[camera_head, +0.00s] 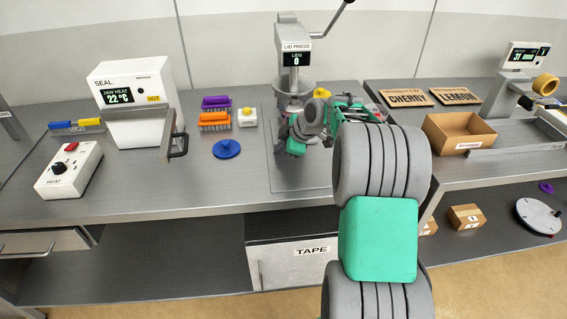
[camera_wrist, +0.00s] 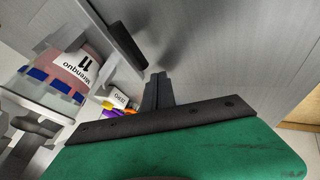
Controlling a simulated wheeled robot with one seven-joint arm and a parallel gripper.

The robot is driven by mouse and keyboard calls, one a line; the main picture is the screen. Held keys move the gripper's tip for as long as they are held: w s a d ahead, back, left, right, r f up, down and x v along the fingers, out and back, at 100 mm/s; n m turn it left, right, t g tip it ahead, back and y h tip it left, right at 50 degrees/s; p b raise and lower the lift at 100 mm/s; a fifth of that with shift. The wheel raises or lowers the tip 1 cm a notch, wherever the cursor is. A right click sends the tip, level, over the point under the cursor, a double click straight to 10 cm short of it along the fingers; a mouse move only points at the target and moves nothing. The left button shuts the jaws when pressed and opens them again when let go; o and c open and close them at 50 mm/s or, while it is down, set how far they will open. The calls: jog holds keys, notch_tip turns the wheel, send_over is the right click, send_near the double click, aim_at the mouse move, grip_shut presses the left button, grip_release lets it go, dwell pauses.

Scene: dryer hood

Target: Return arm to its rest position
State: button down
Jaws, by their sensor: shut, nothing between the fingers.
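My arm reaches in from the lower right of the head view, in grey and green links, over the front of the counter (camera_head: 120,194). Its far end is folded in front of the lid press (camera_head: 294,40), whose display reads "LIDS 0". My gripper (camera_wrist: 157,80) shows in the wrist view with its dark fingers together and nothing between them. In the head view the fingertips are hard to make out among the links.
The sealer (camera_head: 140,100), heat box (camera_head: 68,170), blue knobbed disc (camera_head: 227,148) and orange brush (camera_head: 214,121) stand on the left. A small white box (camera_head: 247,117) is beside the press. An open cardboard box (camera_head: 440,130) sits at right.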

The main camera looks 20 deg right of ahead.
jog(key=s+a+f+v, duration=0.1)
jog(key=v, duration=1)
jog(key=s+a+m+g+h, duration=0.1)
jog(key=s+a+m+g, duration=0.1)
jog(key=s+a+m, duration=0.85)
jog(key=s+a+f+m+g+h+p, duration=0.1)
jog(key=s+a+f+m, duration=0.2)
jog(key=s, duration=0.9)
notch_tip(320, 180, down, 2)
jog(key=shift+s+a+f+g+h, duration=0.15)
jog(key=shift+s+a+g+h, duration=0.2)
jog(key=shift+a, duration=0.25)
